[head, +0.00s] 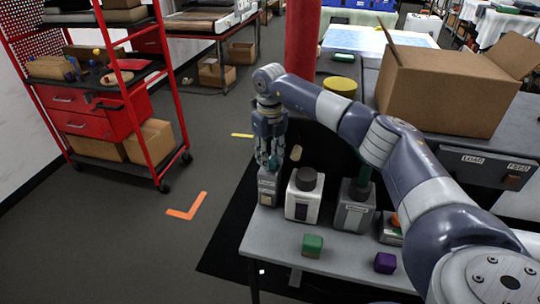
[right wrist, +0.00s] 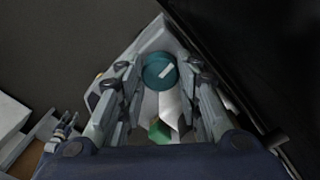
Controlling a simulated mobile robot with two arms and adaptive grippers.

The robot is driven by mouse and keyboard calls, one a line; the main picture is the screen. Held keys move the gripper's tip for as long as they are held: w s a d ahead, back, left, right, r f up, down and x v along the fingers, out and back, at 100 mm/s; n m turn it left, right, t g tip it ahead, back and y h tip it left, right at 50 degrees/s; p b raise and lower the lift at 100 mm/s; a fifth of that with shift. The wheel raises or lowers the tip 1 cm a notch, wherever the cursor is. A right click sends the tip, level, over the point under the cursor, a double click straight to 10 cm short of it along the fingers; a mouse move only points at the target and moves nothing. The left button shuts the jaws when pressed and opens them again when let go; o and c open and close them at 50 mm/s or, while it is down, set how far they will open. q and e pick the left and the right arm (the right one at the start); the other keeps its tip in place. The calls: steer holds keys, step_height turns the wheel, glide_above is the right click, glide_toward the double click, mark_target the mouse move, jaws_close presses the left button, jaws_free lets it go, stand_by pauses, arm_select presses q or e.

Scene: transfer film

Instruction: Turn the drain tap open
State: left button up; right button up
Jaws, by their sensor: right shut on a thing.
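My right gripper (head: 270,164) points straight down over a small grey box (head: 268,189) at the left end of the grey table. In the right wrist view its two fingers (right wrist: 160,78) stand on both sides of a round teal knob with a white stripe, which I take for the drain tap (right wrist: 157,66). The gripper is shut on this knob. In the head view the fingers hide the knob. The stripe lies slanted in the right wrist view. My left gripper is not in view.
Beside the grey box stand a white box with a black knob (head: 303,203) and another grey unit (head: 353,212). A green cube (head: 312,244) and a purple cube (head: 385,263) lie in front. A cardboard box (head: 440,90) and a red post (head: 302,35) stand behind.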

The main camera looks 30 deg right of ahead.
mark_target(270, 159)
steer(key=shift+m, duration=0.6)
steer(key=o, duration=1)
steer(key=shift+o, duration=0.2)
steer(key=shift+r, duration=0.15)
step_height(270, 159, up, 12)
steer(key=shift+w+f, duration=0.1)
steer(key=shift+f, duration=0.1)
